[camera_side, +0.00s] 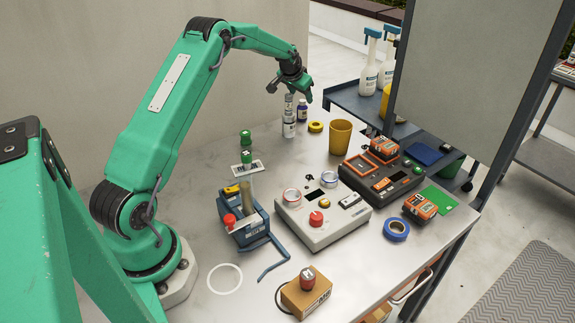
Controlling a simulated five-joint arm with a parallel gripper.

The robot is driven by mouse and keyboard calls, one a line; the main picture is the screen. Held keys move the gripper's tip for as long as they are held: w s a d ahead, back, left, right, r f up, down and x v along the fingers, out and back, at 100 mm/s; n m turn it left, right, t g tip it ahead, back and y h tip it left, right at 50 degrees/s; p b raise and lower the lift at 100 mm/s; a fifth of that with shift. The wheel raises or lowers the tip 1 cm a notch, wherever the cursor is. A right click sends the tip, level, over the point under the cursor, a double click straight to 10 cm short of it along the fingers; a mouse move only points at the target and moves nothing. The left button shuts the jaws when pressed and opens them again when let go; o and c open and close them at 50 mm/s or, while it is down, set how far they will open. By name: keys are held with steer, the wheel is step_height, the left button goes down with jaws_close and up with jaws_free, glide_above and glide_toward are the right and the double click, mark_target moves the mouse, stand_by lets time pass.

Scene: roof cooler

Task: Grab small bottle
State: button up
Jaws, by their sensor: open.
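My gripper (290,92) is at the back of the table, pointing down with its jaws apart. It is right above a pale bottle (289,127) with a grey top, which stands upright. The top of this bottle reaches up close to the jaws; I cannot tell whether it is between them. A small dark bottle (302,112) with a white label stands upright just to the right, partly beside the pale one. Nothing is clearly held.
A yellow cup (340,137) and a yellow tape roll (316,127) stand to the right of the bottles. A green-capped item (246,138), a blue tool caddy (247,226) and a grey control box (322,213) are nearer the front. A wall is behind.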

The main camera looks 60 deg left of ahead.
mark_target(303, 101)
steer(key=shift+w+f, duration=0.1)
steer(key=shift+x, duration=2.5)
steer(key=shift+d+f, duration=0.1)
steer(key=c, duration=1.1)
steer(key=shift+o, duration=0.2)
